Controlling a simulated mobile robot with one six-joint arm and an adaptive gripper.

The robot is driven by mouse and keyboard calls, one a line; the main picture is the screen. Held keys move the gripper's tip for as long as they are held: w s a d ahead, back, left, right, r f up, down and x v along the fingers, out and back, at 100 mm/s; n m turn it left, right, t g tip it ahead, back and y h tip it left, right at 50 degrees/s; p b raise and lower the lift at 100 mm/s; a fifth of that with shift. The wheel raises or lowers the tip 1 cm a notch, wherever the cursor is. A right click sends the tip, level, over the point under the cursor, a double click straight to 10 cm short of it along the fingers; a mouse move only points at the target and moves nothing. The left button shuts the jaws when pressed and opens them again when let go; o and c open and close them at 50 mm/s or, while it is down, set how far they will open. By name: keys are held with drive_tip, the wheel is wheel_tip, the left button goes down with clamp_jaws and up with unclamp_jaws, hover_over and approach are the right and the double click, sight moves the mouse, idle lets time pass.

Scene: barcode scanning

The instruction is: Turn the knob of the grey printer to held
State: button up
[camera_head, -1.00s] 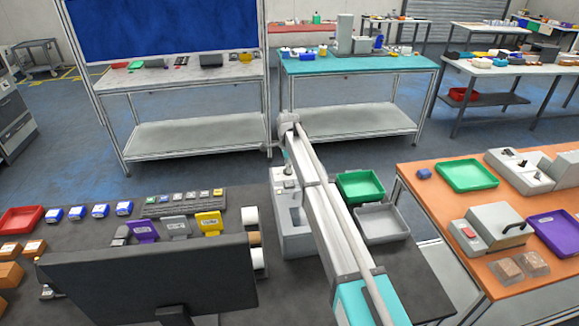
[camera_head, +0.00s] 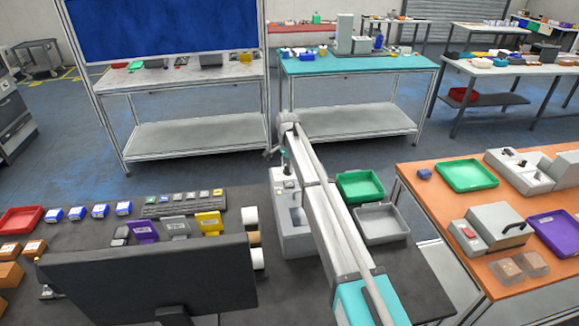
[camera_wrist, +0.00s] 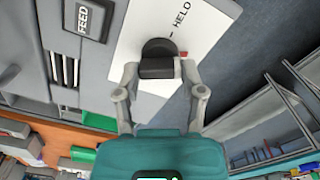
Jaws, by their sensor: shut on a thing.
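The grey printer (camera_head: 295,243) stands on the dark bench in the head view, partly hidden by my arm. In the wrist view its grey body (camera_wrist: 100,55) carries a white label plate (camera_wrist: 205,22) with the word HELD. The black knob (camera_wrist: 157,47) sits on this plate, with a short dash and HELD just beyond it and a small red mark at its right. My gripper (camera_wrist: 157,70) has one finger on each side of the knob's bar and is shut on it. Which way the knob's pointer faces is hard to tell.
A FEED button (camera_wrist: 88,19) lies left of the knob. In the head view a green tray (camera_head: 360,186) and a grey tray (camera_head: 381,222) are right of the printer. A black monitor (camera_head: 150,285) and label rolls (camera_head: 251,238) stand to its left.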

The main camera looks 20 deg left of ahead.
drive_tip(key=n, duration=0.6)
drive_tip(key=shift+w+a+n, duration=0.1)
drive_tip(key=shift+n, duration=0.2)
drive_tip(key=n, duration=0.5)
drive_tip(key=shift+n, duration=0.3)
drive_tip(key=o, duration=1.1)
drive_tip(key=shift+o, duration=0.2)
